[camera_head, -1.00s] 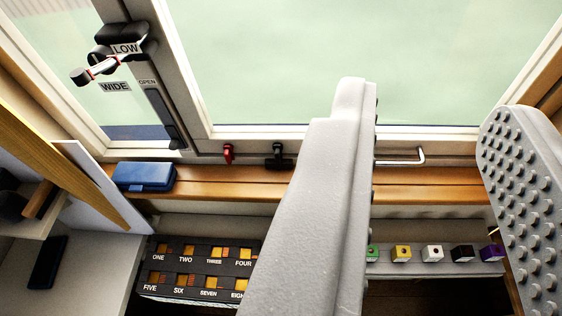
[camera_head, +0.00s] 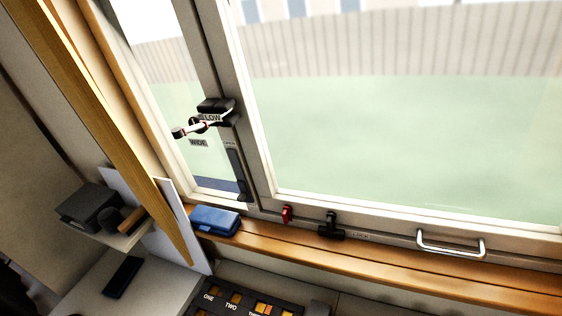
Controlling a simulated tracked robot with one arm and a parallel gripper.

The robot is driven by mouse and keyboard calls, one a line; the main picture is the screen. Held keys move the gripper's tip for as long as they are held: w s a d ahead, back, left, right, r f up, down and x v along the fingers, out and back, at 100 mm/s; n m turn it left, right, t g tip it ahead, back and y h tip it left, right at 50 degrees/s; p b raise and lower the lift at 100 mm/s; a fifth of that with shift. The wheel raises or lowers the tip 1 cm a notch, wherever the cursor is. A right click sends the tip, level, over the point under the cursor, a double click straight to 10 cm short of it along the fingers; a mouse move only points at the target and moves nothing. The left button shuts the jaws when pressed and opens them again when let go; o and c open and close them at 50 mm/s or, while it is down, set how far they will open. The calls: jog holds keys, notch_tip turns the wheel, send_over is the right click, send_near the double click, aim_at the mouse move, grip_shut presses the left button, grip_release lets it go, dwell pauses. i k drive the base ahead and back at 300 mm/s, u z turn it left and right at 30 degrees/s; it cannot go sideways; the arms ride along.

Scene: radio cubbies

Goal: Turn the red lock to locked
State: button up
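The small red lock (camera_head: 287,214) sits on the lower rail of the white window frame (camera_head: 385,224), just above the wooden sill. A black latch (camera_head: 331,227) is to its right, with a small label beside it that seems to read LOCK. The red lock is small in the view, and I cannot tell which way it is turned. My gripper is not in view now, and nothing covers the red lock.
A blue case (camera_head: 214,220) lies on the wooden sill (camera_head: 360,265) left of the red lock. A metal handle (camera_head: 450,246) is farther right. A numbered panel (camera_head: 235,300) stands below the sill.

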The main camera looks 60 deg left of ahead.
aim_at(286, 215)
jog(key=u, duration=0.1)
jog(key=k, duration=1.1)
jog(key=u, duration=0.5)
jog(key=i, duration=1)
jog(key=z, duration=0.1)
